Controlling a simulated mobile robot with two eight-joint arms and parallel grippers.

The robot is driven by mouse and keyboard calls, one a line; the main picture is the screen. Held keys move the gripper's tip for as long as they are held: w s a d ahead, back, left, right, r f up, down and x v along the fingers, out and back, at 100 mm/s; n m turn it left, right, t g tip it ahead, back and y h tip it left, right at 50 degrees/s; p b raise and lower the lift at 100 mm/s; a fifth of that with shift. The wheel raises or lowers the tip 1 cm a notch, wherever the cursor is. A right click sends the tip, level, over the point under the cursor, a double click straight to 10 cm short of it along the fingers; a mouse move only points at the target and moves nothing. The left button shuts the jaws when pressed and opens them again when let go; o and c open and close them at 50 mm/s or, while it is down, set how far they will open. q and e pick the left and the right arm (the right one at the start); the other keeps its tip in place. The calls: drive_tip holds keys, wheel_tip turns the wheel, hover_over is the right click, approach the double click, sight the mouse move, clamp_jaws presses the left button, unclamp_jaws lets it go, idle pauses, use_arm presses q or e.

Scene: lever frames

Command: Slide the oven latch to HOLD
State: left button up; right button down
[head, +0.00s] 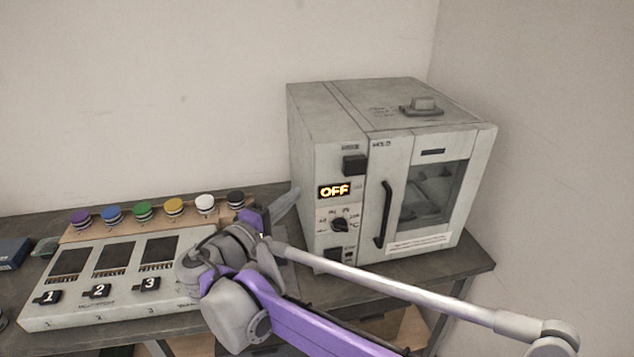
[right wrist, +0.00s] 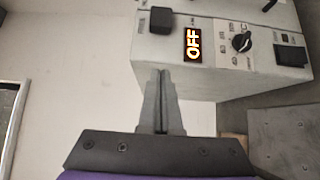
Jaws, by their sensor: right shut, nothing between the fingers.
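The grey oven (head: 335,225) stands on the bench at the right. The latch, a black block (head: 354,164), sits at the upper left of its front, above the lit OFF display (head: 334,191). A HOLD label (head: 381,143) is printed to the right of the block. My right gripper (head: 291,196) is shut and empty, just left of the oven's front panel and lower than the block, apart from it. In the right wrist view the shut fingers (right wrist: 163,76) point toward the oven's side edge, with the block (right wrist: 161,20) beyond them. My left gripper is out of view.
The oven has a door handle (head: 384,214), a dial (head: 340,225) and a lower black switch (head: 348,253). At the left, a numbered panel (head: 105,309) and a row of coloured knobs (head: 143,210) stand on the bench. The wall is close behind.

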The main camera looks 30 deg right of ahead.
sight(353, 170)
drive_tip(key=p+x, duration=0.1)
drive_tip(key=x, duration=0.9)
drive_tip(key=shift+d, duration=0.1)
drive_tip(key=d, duration=0.1)
drive_tip(key=s+d, duration=0.1)
drive_tip(key=d, duration=0.1)
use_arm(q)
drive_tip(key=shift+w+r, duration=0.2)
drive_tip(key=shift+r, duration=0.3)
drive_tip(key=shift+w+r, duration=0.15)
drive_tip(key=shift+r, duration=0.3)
use_arm(e)
drive_tip(key=shift+s+d, duration=0.1)
drive_tip(key=shift+d, duration=0.1)
drive_tip(key=d, duration=0.2)
drive_tip(key=s+d, duration=0.1)
drive_tip(key=d, duration=0.1)
drive_tip(key=shift+p, duration=0.4)
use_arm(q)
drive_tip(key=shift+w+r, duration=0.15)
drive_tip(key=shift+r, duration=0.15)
